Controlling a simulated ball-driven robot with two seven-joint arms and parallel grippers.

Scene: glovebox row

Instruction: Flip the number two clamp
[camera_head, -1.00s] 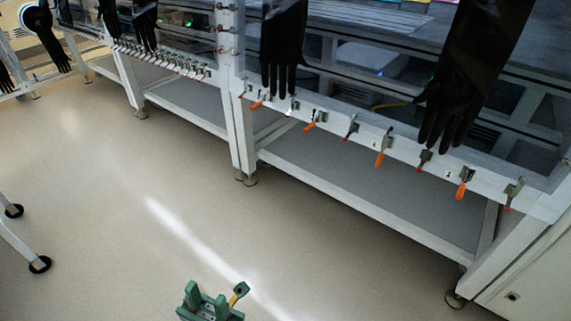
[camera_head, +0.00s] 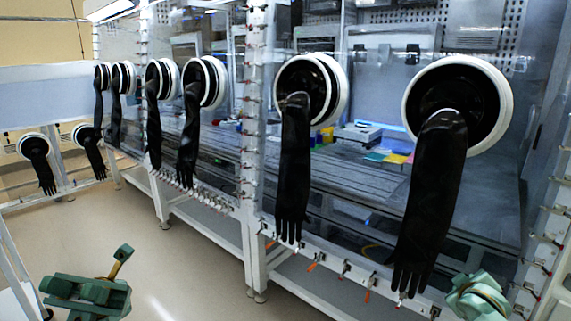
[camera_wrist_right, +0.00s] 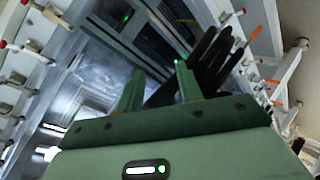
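A row of toggle clamps runs along the lower front rail of the nearest glovebox, several with orange handles hanging down, such as one clamp (camera_head: 369,284) and another (camera_head: 314,262). I cannot read their numbers, so I cannot tell which is number two. My left gripper (camera_head: 88,293), green, is low at the left, over the floor and away from the clamps; its finger gap is unclear. My right gripper (camera_head: 478,298) is low at the right, near the glovebox front. In the right wrist view, its two green fingers (camera_wrist_right: 157,88) stand apart with nothing between them.
Two black gloves, a left one (camera_head: 293,170) and a right one (camera_head: 430,205), hang from round ports in front of the rail and partly cover it. More clamps (camera_head: 546,240) line the right upright. The floor (camera_head: 200,265) between my left gripper and the glovebox is clear.

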